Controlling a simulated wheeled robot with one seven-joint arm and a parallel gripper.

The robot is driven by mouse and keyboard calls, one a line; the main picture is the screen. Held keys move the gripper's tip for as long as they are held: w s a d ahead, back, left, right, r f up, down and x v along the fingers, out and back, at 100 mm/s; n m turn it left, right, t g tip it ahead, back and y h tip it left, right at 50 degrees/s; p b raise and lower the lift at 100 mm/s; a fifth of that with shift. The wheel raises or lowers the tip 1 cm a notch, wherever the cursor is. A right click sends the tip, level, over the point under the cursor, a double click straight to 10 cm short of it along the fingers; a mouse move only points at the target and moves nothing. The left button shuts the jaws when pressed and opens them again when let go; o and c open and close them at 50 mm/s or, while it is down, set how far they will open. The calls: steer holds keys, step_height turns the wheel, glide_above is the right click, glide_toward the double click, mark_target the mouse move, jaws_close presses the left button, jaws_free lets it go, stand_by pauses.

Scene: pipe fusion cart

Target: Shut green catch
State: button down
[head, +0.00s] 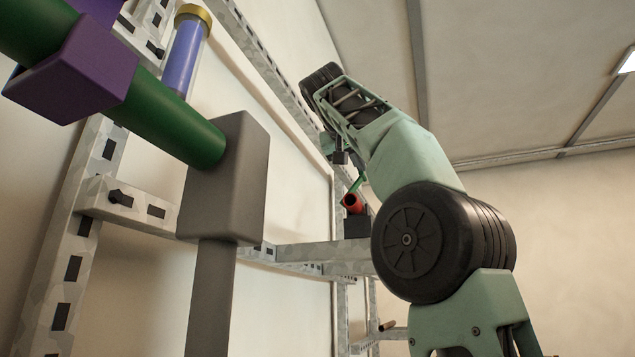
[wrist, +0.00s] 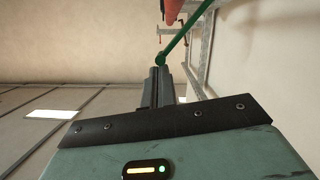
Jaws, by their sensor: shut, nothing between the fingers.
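The green catch (wrist: 182,35) is a thin green lever with a rounded end, running slantwise in the wrist view. A red part (wrist: 173,8) shows beside it at the top edge. My gripper (wrist: 158,72) is shut and empty, its tips right by the lever's rounded end; I cannot tell whether they touch. In the head view the catch (head: 358,184) is a small green sliver above a red cylinder (head: 352,203), just below my gripper (head: 342,157), and my arm partly hides that area.
A metal slotted frame (head: 95,210) stands along the wall at the left. A grey post with a block (head: 225,185) holds a thick green pipe (head: 170,120) with a purple clamp (head: 75,70). A blue cylinder with a gold cap (head: 186,50) is above. Open room lies at the right.

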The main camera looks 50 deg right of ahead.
steer(key=s+d+f+m+t+b, duration=0.1)
steer(key=s+f+m+t+b, duration=0.1)
steer(key=s+f+m+b, duration=0.3)
steer(key=f+m+b, duration=0.1)
steer(key=b, duration=0.2)
steer(key=shift+d+t+y, duration=0.3)
steer(key=shift+d, duration=0.1)
stand_by(0.5)
